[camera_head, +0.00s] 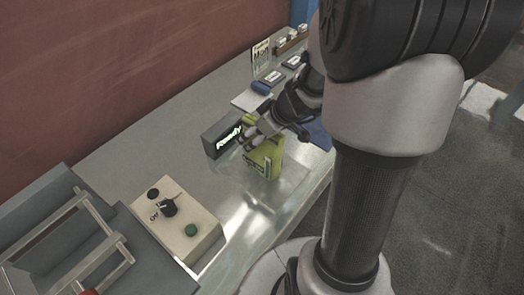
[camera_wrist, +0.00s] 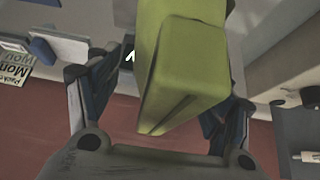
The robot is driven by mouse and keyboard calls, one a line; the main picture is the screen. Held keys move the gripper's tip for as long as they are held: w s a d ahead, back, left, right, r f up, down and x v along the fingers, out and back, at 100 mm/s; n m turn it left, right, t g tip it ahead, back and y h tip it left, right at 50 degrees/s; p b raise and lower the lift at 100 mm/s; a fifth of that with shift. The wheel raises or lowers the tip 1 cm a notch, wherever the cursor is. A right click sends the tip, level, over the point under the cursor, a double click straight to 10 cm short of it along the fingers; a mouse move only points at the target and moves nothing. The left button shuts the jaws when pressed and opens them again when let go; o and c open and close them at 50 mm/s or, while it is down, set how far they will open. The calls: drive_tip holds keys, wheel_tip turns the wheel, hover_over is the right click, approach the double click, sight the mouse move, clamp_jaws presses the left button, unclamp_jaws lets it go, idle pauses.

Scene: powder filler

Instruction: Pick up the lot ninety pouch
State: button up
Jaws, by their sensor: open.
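A yellow-green pouch (camera_head: 266,160) stands upright on the metal bench in the head view, with a dark label low on its front that is too small to read. In the wrist view the pouch (camera_wrist: 185,70) fills the middle. My gripper (camera_head: 252,136) is at the pouch's upper part in the head view. In the wrist view its open fingers (camera_wrist: 160,95) lie on either side of the pouch, with a gap visible at the left finger. Part of the pouch's top is hidden behind the gripper.
A dark box with a lit "Ready" display (camera_head: 225,138) stands close behind the pouch. A beige control box (camera_head: 178,222) with a knob and green button is nearer. A grey machine with metal bars (camera_head: 60,240) is at left. Small labelled items (camera_head: 273,77) and a sign stand farther back.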

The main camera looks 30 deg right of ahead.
drive_tip(key=shift+c, duration=0.3)
clamp_jaws()
idle(0.6)
drive_tip(key=shift+r, duration=0.15)
